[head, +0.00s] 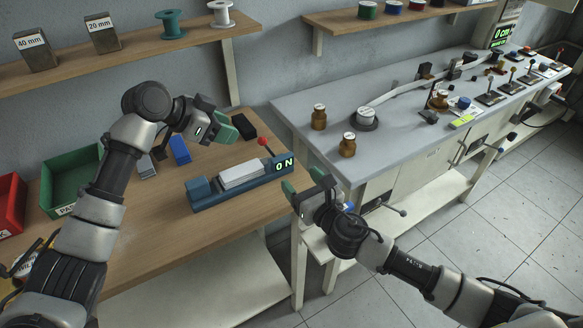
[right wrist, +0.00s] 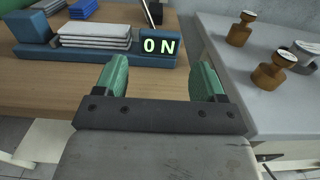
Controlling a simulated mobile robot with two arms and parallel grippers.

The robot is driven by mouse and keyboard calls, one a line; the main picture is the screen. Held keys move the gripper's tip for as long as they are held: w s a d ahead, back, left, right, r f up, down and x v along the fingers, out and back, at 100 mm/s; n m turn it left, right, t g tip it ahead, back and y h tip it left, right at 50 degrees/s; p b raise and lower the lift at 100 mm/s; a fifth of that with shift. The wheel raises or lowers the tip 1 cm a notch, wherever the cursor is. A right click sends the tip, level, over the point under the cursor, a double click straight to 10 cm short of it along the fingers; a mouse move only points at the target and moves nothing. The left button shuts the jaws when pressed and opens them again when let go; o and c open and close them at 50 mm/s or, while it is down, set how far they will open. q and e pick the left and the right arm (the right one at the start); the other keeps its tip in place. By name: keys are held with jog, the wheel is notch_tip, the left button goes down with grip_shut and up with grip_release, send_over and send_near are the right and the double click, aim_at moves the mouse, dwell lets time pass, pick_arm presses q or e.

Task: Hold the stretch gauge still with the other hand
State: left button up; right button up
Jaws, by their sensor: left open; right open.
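The stretch gauge (head: 217,199) is a long blue block on the wooden bench, with a lit display reading 0 N at its right end and a smaller blue block at its left end. It also shows in the right wrist view (right wrist: 90,58). A stack of pale flat pieces (head: 239,175) sits on its middle. My left gripper (head: 234,131) is open, above and behind the gauge, apart from it. My right gripper (head: 303,186) is open and empty just off the gauge's display end. In the right wrist view its green fingers (right wrist: 160,80) point toward that display.
A red-knobbed lever (head: 263,142) stands behind the display. A blue block (head: 180,149) and green bin (head: 72,182) are to the left. The wooden bench front is clear.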

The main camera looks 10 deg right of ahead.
aim_at(284, 161)
jog(key=x, duration=0.8)
jog(key=shift+w, duration=0.35)
jog(key=shift+c, duration=0.3)
